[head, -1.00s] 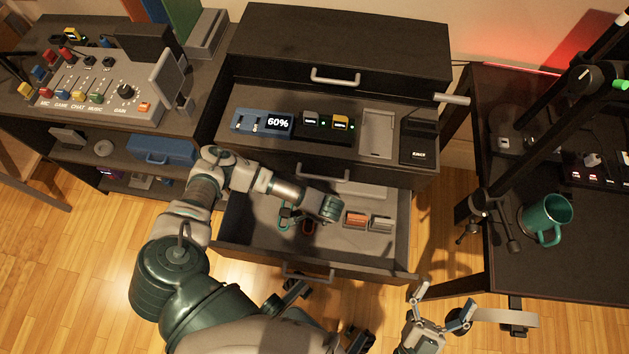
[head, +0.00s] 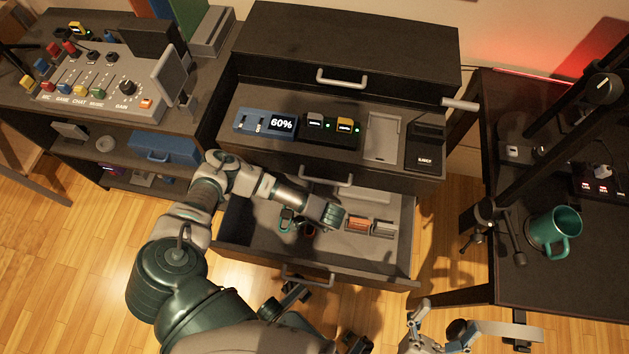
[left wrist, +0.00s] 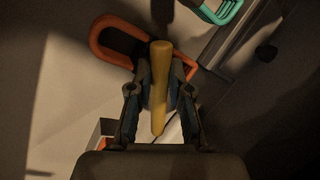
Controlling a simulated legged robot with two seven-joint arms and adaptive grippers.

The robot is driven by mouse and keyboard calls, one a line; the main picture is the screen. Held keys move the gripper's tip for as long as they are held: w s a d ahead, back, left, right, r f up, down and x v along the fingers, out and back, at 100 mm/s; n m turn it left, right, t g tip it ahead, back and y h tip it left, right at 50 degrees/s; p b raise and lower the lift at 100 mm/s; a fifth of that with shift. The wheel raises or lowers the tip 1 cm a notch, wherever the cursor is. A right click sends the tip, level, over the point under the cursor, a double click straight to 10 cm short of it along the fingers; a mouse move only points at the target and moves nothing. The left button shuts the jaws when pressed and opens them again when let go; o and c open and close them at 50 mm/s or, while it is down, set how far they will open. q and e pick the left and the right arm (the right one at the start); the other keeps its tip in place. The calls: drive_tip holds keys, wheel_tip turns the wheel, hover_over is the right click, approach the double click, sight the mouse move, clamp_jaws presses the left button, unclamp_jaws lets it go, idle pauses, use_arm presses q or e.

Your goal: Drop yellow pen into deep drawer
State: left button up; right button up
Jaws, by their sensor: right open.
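The yellow pen (left wrist: 160,88) stands between the fingers of my left gripper (left wrist: 160,97) in the left wrist view, and the gripper looks shut on it. In the head view my left arm reaches over the open deep drawer (head: 350,272). There its fingers and the pen are hidden behind the wrist. My right gripper (head: 440,318) is open and empty, low in the head view, right of the drawer's front.
The drawer holds an orange loop (left wrist: 98,42), a teal-handled item (left wrist: 222,12) and orange and grey blocks (head: 358,224). A right-hand table bears a green mug (head: 552,230).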

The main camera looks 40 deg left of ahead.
use_arm(q)
drive_tip(key=o, duration=0.4)
drive_tip(key=shift+s+a+f, duration=0.15)
drive_tip(key=shift+s+f, duration=0.2)
drive_tip(key=shift+w, duration=0.1)
